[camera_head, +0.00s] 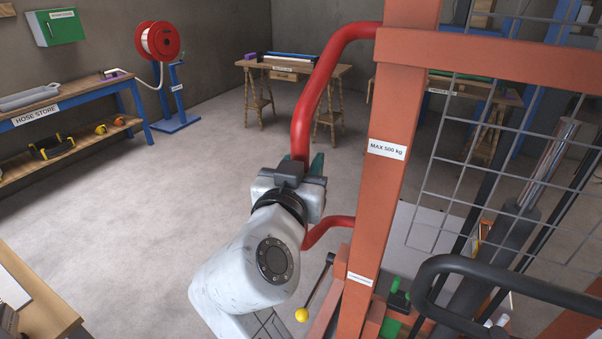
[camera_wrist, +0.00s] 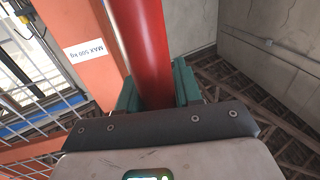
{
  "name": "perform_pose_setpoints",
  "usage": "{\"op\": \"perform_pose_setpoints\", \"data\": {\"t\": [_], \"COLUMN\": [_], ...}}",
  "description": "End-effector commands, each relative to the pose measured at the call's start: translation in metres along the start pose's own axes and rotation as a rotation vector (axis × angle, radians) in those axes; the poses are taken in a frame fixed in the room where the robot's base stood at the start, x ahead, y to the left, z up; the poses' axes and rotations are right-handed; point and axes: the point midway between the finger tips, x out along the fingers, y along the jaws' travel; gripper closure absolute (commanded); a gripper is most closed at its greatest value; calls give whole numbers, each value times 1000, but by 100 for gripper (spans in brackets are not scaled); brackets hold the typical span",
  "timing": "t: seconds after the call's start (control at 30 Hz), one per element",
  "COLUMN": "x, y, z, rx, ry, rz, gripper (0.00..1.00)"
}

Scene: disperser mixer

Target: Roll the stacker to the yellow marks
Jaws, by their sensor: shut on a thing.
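The stacker (camera_head: 375,205) is a large orange-red frame with a "MAX 500 kg" label and a wire mesh guard, filling the right of the head view. A bent red tube handle (camera_head: 311,100) stands out from its left post. My gripper (camera_head: 301,167) is shut on this red handle, near its middle. In the wrist view the red handle (camera_wrist: 142,50) runs between the green fingers of my gripper (camera_wrist: 158,92), with the stacker's labelled post (camera_wrist: 85,50) beside it. No yellow floor marks show; the stacker's foot is partly hidden.
A blue hose-store bench (camera_head: 70,108) and a red hose reel (camera_head: 158,42) on a blue stand are at the left. A wooden trestle table (camera_head: 300,70) stands at the back. A wooden table corner (camera_head: 40,305) is at the lower left. The grey floor between is clear.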

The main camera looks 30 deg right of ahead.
Motion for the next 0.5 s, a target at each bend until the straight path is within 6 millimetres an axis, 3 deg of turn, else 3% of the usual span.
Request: {"op": "perform_pose_setpoints", "data": {"t": [0.03, 0.27, 0.3, 0.5], "x": [11, 13, 12, 11], "y": [4, 5, 5, 5], "z": [1, 0, 0, 0], "rx": [5, 3, 3, 2], "ry": [-1, -4, -5, -3], "rz": [9, 10, 10, 8], "gripper": [100, 100, 65, 46]}}
